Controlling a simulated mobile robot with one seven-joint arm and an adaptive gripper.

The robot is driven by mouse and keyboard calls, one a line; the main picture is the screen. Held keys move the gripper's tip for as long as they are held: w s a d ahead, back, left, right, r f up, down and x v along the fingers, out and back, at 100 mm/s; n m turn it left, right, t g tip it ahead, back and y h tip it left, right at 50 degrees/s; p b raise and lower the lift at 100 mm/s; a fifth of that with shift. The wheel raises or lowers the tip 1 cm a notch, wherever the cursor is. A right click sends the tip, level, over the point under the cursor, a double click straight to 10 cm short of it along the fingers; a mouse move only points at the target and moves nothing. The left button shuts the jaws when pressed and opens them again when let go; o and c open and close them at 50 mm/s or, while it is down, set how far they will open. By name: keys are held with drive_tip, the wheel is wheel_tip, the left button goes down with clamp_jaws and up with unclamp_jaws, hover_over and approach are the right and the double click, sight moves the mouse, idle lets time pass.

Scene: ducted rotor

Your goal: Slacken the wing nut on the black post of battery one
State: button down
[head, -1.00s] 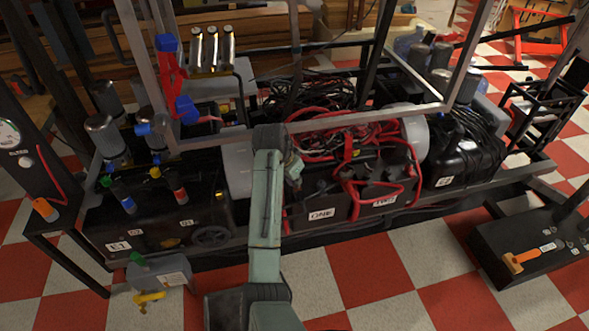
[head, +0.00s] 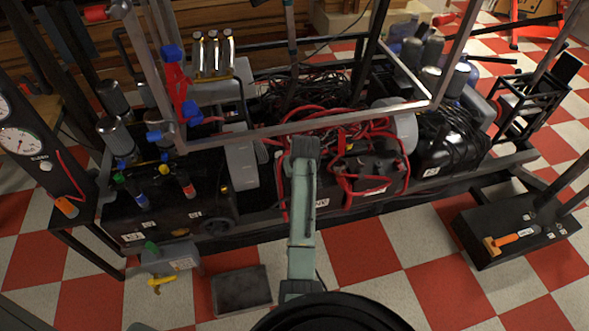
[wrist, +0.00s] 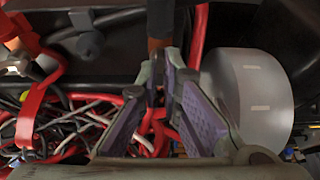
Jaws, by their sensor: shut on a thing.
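Battery one (head: 331,198) is a dark box with a white ONE label, partly behind my arm, in the middle of the rig. My gripper (wrist: 160,78) shows in the wrist view, its two purple-padded fingers closed towards each other at the tips. A slim dark and brownish upright piece stands at the fingertips. The fingers hide most of what they hold, so the wing nut and the black post cannot be made out clearly. In the head view my wrist is above the battery and the fingertips are hidden.
Red cables (wrist: 32,110) and a tangle of grey and black wires lie close to my fingers. A pale grey cylinder (wrist: 252,95) stands just right of them. Battery two (head: 375,185) is right of battery one.

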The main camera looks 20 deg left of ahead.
drive_tip(key=shift+w+d+n+g+y+p, duration=0.1)
drive_tip(key=shift+n+g+y+p, duration=0.3)
drive_tip(key=shift+n, duration=0.9)
drive_tip(key=shift+f, duration=0.1)
drive_tip(key=c, duration=1.8)
unclamp_jaws()
drive_tip(key=shift+o, duration=0.2)
drive_tip(key=v, duration=1.2)
